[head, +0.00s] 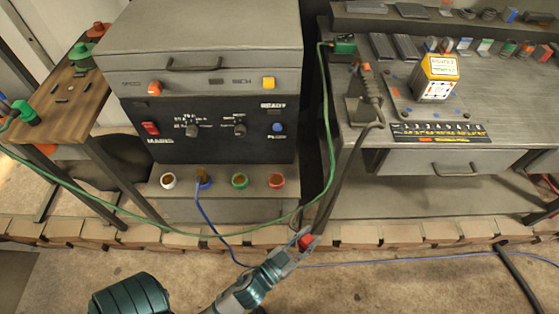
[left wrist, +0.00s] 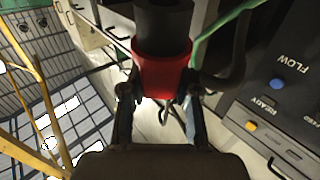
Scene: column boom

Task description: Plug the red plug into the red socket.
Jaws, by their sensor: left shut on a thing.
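The red plug (head: 308,241) is held in my left gripper (head: 299,242), below and to the right of the red socket (head: 277,181) in the head view, clear of it. In the left wrist view the red plug (left wrist: 164,76), with a dark upper part, sits between the two fingers of the left gripper (left wrist: 160,92). The red socket is the rightmost in the row on the ledge under the machine and looks empty. My right gripper is not in view.
The row also has a white socket (head: 168,181), a blue socket (head: 203,182) with a plug in it, and a green socket (head: 239,181). A green cable (head: 326,130) hangs across the right side of the ledge. A workbench (head: 440,161) stands right of the machine.

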